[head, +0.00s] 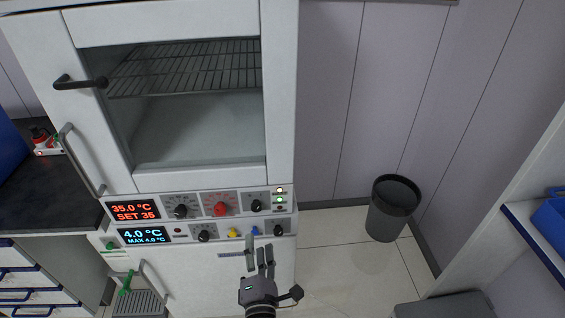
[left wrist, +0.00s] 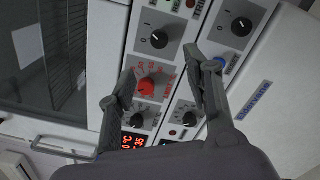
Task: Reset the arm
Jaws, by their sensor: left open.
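My left gripper (head: 259,252) is at the bottom middle of the head view, pointing up the picture toward the incubator's control panel (head: 155,211). It is open, with nothing between its fingers. In the left wrist view its two fingers (left wrist: 158,70) stand apart in front of the panel, with a red knob (left wrist: 155,84) and black knobs (left wrist: 158,40) behind them. I cannot tell from these views how far the fingertips are from the panel. My right gripper is not in view.
The white incubator (head: 282,90) has a glass door, a wire shelf (head: 190,66) and lit displays (head: 134,211). A dark bin (head: 394,207) stands on the floor to the right. A dark counter (head: 40,190) is at left, a white shelf unit (head: 520,190) at right. Floor (head: 340,265) before the bin is clear.

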